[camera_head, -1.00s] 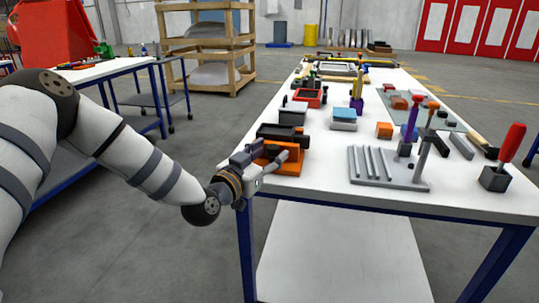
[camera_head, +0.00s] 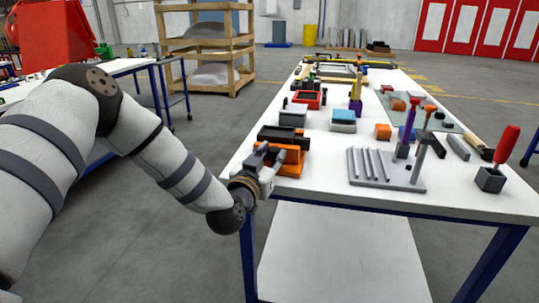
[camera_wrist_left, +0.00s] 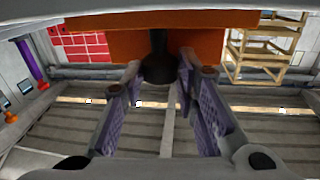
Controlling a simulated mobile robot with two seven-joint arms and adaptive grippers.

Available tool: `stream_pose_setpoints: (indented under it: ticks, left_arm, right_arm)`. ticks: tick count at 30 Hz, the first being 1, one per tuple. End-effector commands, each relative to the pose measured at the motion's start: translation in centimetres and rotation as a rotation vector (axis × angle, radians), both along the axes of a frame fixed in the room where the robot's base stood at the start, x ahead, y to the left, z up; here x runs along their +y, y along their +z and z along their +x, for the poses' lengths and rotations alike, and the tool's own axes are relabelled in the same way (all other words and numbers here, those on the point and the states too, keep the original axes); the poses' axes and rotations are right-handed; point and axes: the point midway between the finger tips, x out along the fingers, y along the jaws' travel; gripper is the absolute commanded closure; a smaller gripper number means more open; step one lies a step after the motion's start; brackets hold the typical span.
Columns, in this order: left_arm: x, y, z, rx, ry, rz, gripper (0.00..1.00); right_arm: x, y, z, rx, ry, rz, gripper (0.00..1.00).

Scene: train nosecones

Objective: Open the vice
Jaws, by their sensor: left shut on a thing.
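The orange vice (camera_head: 291,160) with a dark top part stands at the near left corner of the white workbench. My left gripper (camera_head: 270,163) is at the vice's front left side. In the left wrist view the vice body (camera_wrist_left: 215,40) fills the top as an orange block. A dark round screw end (camera_wrist_left: 160,62) sticks out of it, with a thin grey bar (camera_wrist_left: 168,125) below. The left gripper's fingers (camera_wrist_left: 158,78) lie on both sides of the screw end and are shut on the vice handle. The exact contact is hard to see. My right gripper is not in view.
A grey box (camera_head: 293,115) sits behind the vice. Floor is free left of the bench.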

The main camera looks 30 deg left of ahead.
Motion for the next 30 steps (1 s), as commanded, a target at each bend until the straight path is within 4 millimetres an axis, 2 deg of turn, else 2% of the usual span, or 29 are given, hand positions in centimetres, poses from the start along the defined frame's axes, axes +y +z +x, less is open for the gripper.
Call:
stream_pose_setpoints:
  ticks: [3,4,6,7,17,20,27,30]
  left_arm:
    - [0.1,0.0,0.0,-0.002,0.002,0.001,1.0]
    - [0.1,0.0,0.0,-0.002,0.002,0.001,0.7]
    - [0.1,0.0,0.0,-0.002,0.001,0.001,0.54]
    - [0.1,0.0,0.0,-0.002,0.001,0.001,0.53]
    - [0.0,-0.1,-0.5,0.001,-0.002,0.0,0.53]
    - [-0.3,-0.1,-2.5,0.002,-0.003,-0.001,0.53]
    - [-0.8,-0.1,-8.9,0.002,-0.002,0.0,0.53]
    - [-1.0,-0.1,-10.7,0.001,-0.001,0.001,0.53]
  right_arm:
    - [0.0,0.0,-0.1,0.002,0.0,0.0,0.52]
    - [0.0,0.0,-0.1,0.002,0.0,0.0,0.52]
    - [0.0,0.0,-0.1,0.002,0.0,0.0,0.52]
    - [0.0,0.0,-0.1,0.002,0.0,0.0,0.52]
    - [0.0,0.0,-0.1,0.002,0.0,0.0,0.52]
    - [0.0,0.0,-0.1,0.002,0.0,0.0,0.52]
    - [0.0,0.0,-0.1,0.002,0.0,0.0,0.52]
    - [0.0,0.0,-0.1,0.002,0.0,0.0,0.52]
